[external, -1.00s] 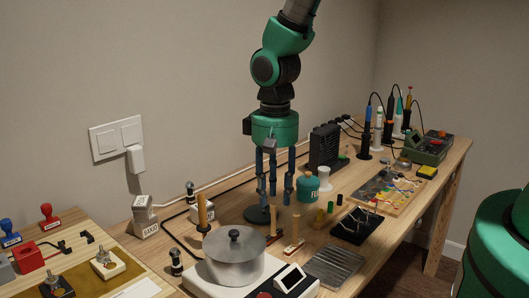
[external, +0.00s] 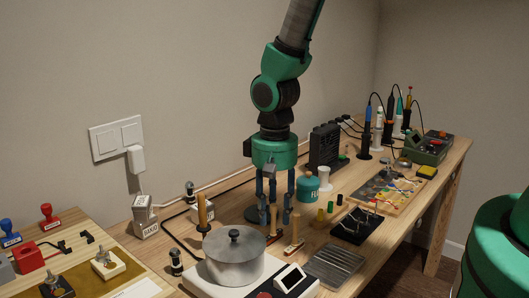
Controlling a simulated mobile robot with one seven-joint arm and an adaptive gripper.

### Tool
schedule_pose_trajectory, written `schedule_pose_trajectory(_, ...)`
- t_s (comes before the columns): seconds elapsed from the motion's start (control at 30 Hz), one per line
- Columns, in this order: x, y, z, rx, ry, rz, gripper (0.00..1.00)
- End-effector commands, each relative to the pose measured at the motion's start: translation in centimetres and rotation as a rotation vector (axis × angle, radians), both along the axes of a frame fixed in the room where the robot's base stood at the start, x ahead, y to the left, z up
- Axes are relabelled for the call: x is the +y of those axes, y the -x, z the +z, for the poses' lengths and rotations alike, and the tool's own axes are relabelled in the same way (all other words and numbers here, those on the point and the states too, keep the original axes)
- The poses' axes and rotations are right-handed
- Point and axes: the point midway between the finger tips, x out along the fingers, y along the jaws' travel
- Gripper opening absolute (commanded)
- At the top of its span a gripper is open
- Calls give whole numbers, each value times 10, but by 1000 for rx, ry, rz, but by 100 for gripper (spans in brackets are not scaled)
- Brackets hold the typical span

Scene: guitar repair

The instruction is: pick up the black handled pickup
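A small pickup with an upright wooden handle and a dark base (external: 273,238) stands on the workbench, just right of a round black base. A second handled pickup (external: 294,246), with a lighter base, stands close to its right. My gripper (external: 275,218) points straight down with its blue fingers spread apart. The fingertips are low around the upper part of the dark pickup's handle, which they partly hide. I cannot tell whether any finger touches it.
A lidded metal pot (external: 235,262) on a white hot plate stands in front. A teal jar (external: 308,187) and a white spool (external: 324,178) stand behind right. A wooden-handled tool (external: 202,214) stands left.

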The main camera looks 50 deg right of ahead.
Motion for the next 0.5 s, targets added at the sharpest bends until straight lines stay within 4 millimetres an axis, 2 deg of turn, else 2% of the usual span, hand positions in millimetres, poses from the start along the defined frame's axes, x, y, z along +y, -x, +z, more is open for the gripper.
schedule_pose_trajectory(0.13, 0, 0, 0, 0, 0, 0, 34)
schedule_pose_trajectory(0.3, 0, 0, 0, 0, 0, 0, 0)
schedule_pose_trajectory(0.5, 0, 0, 0, 0, 0, 0, 0)
